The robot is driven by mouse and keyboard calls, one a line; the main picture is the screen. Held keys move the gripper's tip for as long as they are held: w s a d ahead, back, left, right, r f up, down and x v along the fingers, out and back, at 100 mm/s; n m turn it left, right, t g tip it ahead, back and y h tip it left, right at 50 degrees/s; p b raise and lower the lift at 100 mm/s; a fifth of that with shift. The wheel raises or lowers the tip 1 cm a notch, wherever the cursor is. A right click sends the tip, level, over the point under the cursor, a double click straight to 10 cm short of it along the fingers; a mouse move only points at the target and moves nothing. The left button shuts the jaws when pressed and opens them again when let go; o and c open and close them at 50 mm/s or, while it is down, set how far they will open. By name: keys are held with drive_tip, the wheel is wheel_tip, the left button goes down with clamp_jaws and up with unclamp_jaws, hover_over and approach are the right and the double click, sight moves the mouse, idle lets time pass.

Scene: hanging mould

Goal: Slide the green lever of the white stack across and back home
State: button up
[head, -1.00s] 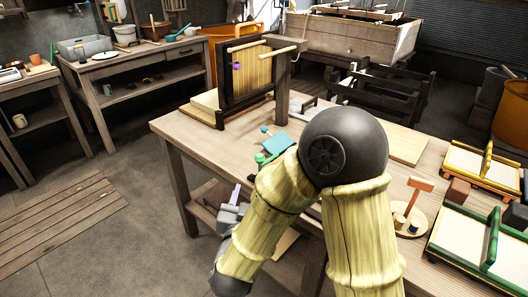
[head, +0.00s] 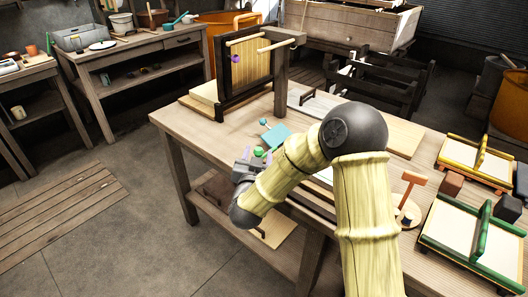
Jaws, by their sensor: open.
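A green ball-shaped knob (head: 259,152) shows at the near left edge of the workbench; it looks like the green lever's end. Its shaft and the white stack under it are mostly hidden by my arm; a pale patch (head: 325,175) shows past the arm. My gripper (head: 256,157) is open, with its purple-tipped fingers right at the green knob in the picture. I cannot tell whether the knob is between the fingers or beyond them, or whether they touch.
A teal plate (head: 277,135) with a small teal ball lies just beyond the knob. The hanging mould (head: 250,75) with a purple knob stands at the back. Green-framed (head: 432,238) and yellow-framed (head: 446,160) trays and a wooden mallet (head: 411,183) are at right.

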drive_tip(key=shift+w, duration=0.85)
